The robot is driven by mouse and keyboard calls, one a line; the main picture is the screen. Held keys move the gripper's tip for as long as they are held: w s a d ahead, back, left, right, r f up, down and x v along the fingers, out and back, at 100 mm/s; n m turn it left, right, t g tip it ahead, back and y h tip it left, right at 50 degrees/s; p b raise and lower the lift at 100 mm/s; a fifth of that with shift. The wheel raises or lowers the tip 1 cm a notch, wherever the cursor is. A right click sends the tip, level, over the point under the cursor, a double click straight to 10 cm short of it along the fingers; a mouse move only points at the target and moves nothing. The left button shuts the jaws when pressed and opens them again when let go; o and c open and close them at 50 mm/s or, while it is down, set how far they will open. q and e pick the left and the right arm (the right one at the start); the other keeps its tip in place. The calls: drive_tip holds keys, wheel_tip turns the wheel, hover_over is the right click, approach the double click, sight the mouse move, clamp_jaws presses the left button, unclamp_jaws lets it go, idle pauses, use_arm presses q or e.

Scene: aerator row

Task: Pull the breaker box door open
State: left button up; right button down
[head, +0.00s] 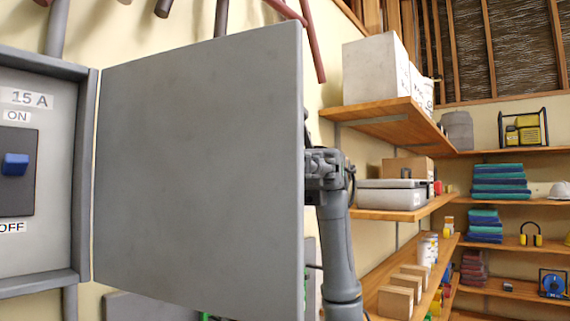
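The breaker box door (200,165) is a flat grey panel, swung well out from the breaker box (83,180) on its hinge side. The box interior at the left is exposed, with a blue switch (15,164) between the ON and OFF labels under a 15 A label. My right arm rises from below at the door's outer edge, and its wrist (328,170) is beside that edge. The fingers of my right gripper are hidden behind the door, so I cannot tell if they touch it. My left gripper is not in view.
Wooden shelves stand at the right. The upper one holds a white box (375,70); a lower one holds a grey case (392,194). Small wooden blocks (400,290) sit below. Folded towels (500,182) are at the back. Pipes (56,25) run up the wall.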

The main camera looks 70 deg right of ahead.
drive_tip(key=c, duration=1.7)
unclamp_jaws()
drive_tip(key=shift+s, duration=0.1)
drive_tip(key=shift+d, duration=0.1)
drive_tip(key=d, duration=1.1)
drive_tip(key=shift+s+d, duration=0.3)
drive_tip(key=shift+d, duration=0.05)
